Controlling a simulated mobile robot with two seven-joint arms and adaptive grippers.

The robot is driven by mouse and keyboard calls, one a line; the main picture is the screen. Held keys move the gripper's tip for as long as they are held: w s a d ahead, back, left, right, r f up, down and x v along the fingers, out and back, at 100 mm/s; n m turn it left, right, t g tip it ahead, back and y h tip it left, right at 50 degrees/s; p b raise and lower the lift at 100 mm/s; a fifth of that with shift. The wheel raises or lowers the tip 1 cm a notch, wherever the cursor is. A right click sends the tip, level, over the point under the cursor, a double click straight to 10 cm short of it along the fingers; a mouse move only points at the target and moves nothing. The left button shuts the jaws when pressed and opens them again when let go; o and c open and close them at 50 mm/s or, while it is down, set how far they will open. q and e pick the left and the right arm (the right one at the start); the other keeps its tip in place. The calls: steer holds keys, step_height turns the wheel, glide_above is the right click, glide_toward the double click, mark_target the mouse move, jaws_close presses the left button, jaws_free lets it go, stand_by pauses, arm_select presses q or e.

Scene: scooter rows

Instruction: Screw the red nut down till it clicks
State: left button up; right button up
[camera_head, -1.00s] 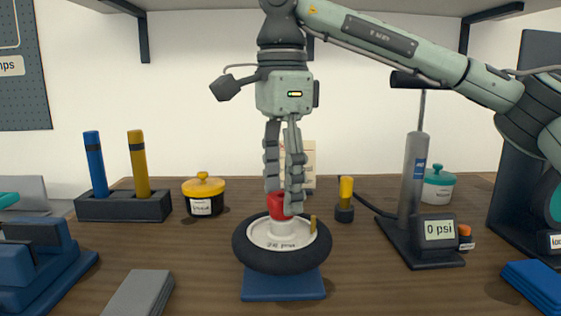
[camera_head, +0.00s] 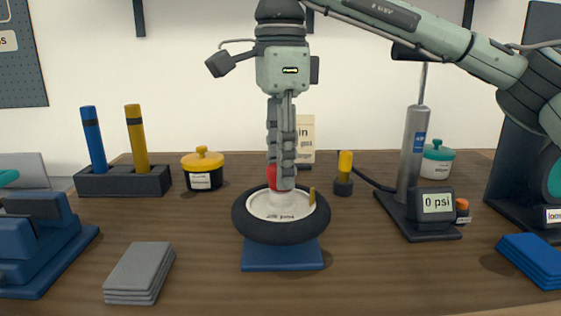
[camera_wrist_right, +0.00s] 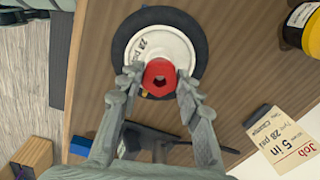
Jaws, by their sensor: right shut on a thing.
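The red nut (camera_head: 299,177) sits on the white hub of a small black-tyred wheel (camera_head: 245,227). The wheel lies flat on a blue stand (camera_head: 283,258) in the middle of the bench. My right gripper (camera_head: 283,182) points straight down and is shut on the nut. In the right wrist view, the red nut (camera_wrist_right: 148,78) shows its central hole, with one finger on each side. The fingers hide part of the nut in the head view, and I cannot tell how tightly it sits against the hub. My left gripper is out of view.
A pump (camera_head: 414,160) with a gauge reading 0 psi (camera_head: 436,203) stands to the right. A yellow-lidded pot (camera_head: 203,170) and a tool holder (camera_head: 123,181) are behind left. A job card (camera_wrist_right: 285,145) stands behind the wheel.

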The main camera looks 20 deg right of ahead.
steer(key=m, duration=0.5)
steer(key=shift+f+b, duration=0.1)
steer(key=shift+b, duration=0.25)
steer(key=m, duration=0.5)
steer(key=shift+m+b, duration=0.3)
steer(key=m, duration=0.5)
steer(key=shift+b, duration=0.35)
steer(key=m, duration=0.5)
steer(key=shift+b, duration=0.3)
steer(key=o, duration=1.2)
steer(key=shift+r, duration=0.2)
step_height(320, 180, up, 12)
